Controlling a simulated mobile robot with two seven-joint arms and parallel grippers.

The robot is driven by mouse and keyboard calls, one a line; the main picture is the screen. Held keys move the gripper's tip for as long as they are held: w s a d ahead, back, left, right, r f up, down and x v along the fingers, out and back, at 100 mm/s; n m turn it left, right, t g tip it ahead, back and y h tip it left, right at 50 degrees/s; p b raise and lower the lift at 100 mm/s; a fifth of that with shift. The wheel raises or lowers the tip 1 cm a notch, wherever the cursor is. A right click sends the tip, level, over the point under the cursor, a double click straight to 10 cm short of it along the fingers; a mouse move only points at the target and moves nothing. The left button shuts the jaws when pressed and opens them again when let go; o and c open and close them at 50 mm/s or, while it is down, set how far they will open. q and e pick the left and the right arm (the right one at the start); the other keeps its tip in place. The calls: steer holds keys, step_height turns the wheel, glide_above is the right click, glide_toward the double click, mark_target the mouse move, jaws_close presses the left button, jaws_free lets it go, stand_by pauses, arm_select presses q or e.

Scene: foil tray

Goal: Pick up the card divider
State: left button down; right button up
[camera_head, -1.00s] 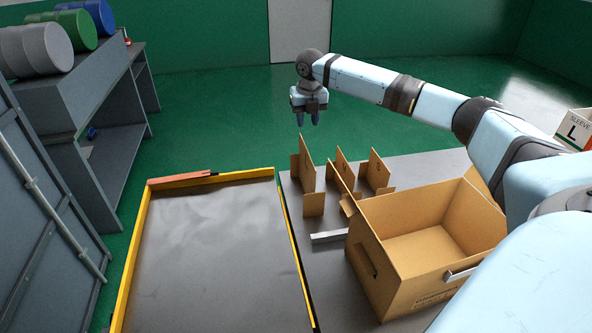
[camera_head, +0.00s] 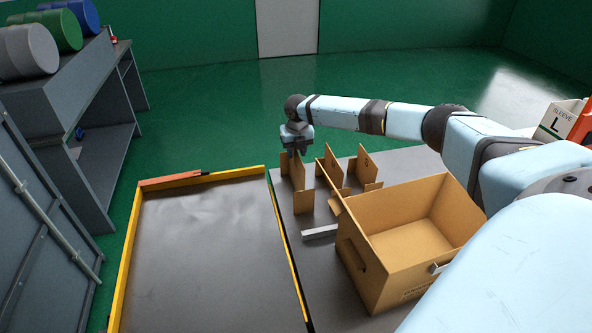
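Several brown card dividers stand upright on the grey table behind the open cardboard box (camera_head: 385,262). The left divider (camera_head: 299,188) stands nearest the tray, and the middle divider (camera_head: 329,170) and right divider (camera_head: 364,170) stand to its right. My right gripper (camera_head: 297,152) points down at the top edge of the left divider. Its fingertips overlap that edge, so I cannot tell whether they are open or closed on it. My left gripper does not show.
A large grey tray (camera_head: 131,259) with a yellow rim lies left of the dividers. A small light metal bar (camera_head: 319,232) lies in front of them. A white box marked SLEEVE L (camera_head: 557,121) stands at the far right. A grey bench with drums is at the left.

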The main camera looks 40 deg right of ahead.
jaws_close()
stand_by(0.3)
